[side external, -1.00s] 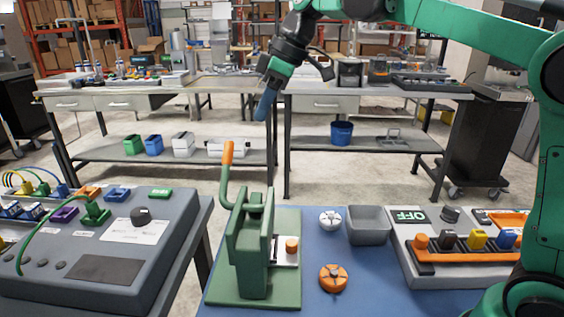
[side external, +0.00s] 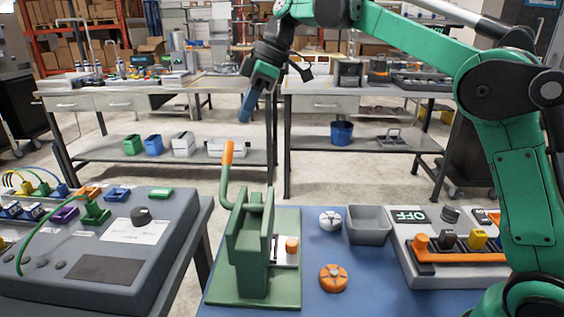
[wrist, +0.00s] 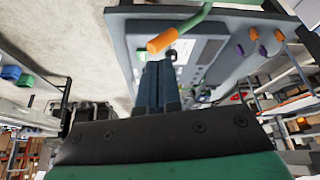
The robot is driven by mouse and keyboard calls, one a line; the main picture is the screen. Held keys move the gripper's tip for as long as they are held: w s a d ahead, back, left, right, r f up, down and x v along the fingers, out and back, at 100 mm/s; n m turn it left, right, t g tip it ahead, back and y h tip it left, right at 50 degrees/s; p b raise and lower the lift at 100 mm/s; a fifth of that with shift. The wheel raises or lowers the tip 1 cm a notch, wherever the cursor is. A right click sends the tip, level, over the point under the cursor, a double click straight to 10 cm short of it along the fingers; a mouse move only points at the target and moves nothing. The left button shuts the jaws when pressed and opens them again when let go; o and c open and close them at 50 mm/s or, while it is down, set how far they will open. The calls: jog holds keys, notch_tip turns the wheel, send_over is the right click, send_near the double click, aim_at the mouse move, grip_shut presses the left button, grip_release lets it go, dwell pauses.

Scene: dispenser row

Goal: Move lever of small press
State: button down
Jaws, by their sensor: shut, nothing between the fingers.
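The small green press (side external: 252,245) stands on its green base plate on the blue table. Its lever (side external: 224,185) rises on the left of the press and ends in an orange handle (side external: 227,153) pointing up. My gripper (side external: 244,116), with blue fingers, is shut and empty. In the side view it appears just above and slightly right of the handle, apart from it. In the wrist view the orange handle (wrist: 162,41) lies just beyond the shut fingertips (wrist: 158,66); a gap in depth cannot be judged there. Part of the green lever (wrist: 196,18) also shows.
A grey console with cables (side external: 110,250) stands left of the press. On the blue table are an orange knob (side external: 333,278), a white knob (side external: 330,219), a grey bin (side external: 368,226) and a switch panel (side external: 450,248) at right. The air around the handle looks clear.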

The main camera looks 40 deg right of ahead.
aim_at(230, 146)
jog(key=x, duration=0.4)
jog(key=shift+w+a+f, duration=0.1)
jog(key=shift+a+f, duration=0.05)
jog(key=shift+f, duration=0.2)
jog(key=shift+a+f, duration=0.2)
jog(key=shift+f, duration=0.1)
jog(key=d+f, duration=0.1)
jog(key=s+d+f, duration=0.1)
jog(key=shift+s+d+f, duration=0.1)
jog(key=shift+s+d, duration=0.15)
jog(key=shift+d, duration=0.15)
dwell(0.3)
jog(key=shift+v, duration=2.85)
